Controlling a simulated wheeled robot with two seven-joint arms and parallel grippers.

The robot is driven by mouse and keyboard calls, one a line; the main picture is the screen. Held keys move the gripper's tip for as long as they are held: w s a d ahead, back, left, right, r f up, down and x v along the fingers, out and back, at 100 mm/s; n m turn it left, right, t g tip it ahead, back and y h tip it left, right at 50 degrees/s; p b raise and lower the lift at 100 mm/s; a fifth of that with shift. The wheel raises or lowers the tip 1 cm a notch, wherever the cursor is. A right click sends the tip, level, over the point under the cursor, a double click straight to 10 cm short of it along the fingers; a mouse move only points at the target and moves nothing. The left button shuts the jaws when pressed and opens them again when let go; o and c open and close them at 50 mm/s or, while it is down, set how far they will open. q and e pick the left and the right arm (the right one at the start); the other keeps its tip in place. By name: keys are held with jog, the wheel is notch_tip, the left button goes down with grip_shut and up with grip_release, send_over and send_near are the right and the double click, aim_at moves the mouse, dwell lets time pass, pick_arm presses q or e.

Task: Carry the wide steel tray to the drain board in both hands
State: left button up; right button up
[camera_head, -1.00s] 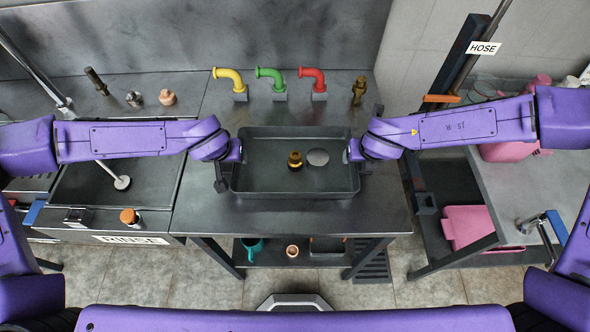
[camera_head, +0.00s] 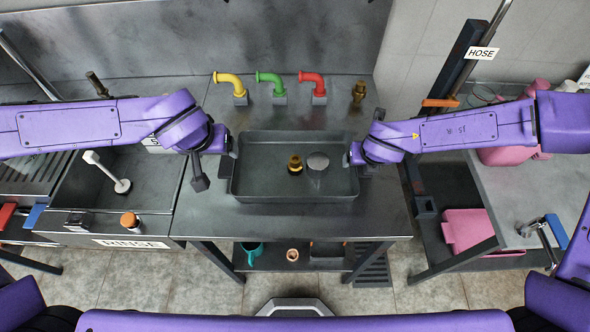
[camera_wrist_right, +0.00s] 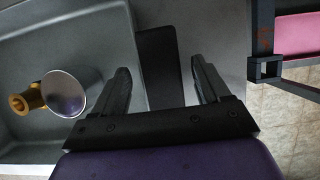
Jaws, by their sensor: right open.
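The wide steel tray (camera_head: 295,197) is a grey, shallow, rectangular pan resting on the steel counter. A brass fitting (camera_head: 295,164) and a round metal piece (camera_head: 318,160) are inside it, and both also show in the right wrist view. My right gripper (camera_head: 354,155) is at the tray's right end. In the right wrist view my right gripper (camera_wrist_right: 162,85) is open, its fingers on either side of a flat black handle (camera_wrist_right: 157,50) beside the tray wall. My left gripper (camera_head: 232,147) is just off the tray's left end; its jaws are too small to read.
A ribbed surface (camera_head: 22,165) lies at the far left, beside the sink (camera_head: 80,195) labelled RINSE. Yellow, green and red bent pipes (camera_head: 319,83) stand behind the tray. A hose post (camera_head: 465,60) and pink containers are at the right. Counter in front of the tray is clear.

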jog(key=v, duration=1.2)
jog(key=shift+s+f, duration=0.1)
